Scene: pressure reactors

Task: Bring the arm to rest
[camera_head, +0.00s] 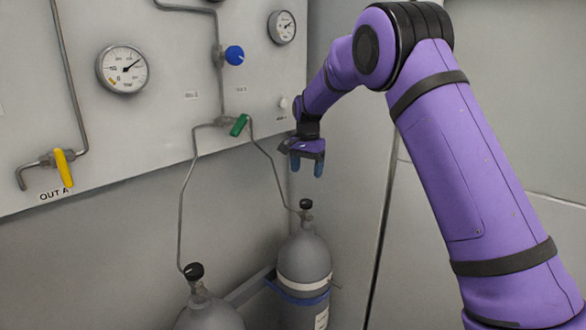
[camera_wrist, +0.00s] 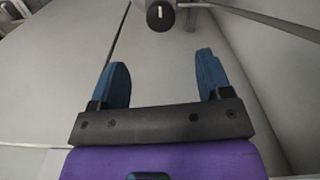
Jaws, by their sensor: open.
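My gripper (camera_head: 306,166) hangs at the end of my bent purple arm, near the wall panel and above the right gas cylinder. Its two blue fingers point down. In the wrist view my gripper (camera_wrist: 163,85) has its fingers well apart with nothing between them. My arm fills the right side of the head view, with its elbow raised high.
The right gas cylinder (camera_head: 304,262) with a black knob (camera_head: 306,204) stands below my gripper. A second cylinder (camera_head: 209,315) is at the lower left. The panel (camera_head: 140,130) carries gauges, pipes, a yellow handle (camera_head: 63,168), a green handle (camera_head: 239,125) and a blue knob (camera_head: 235,55).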

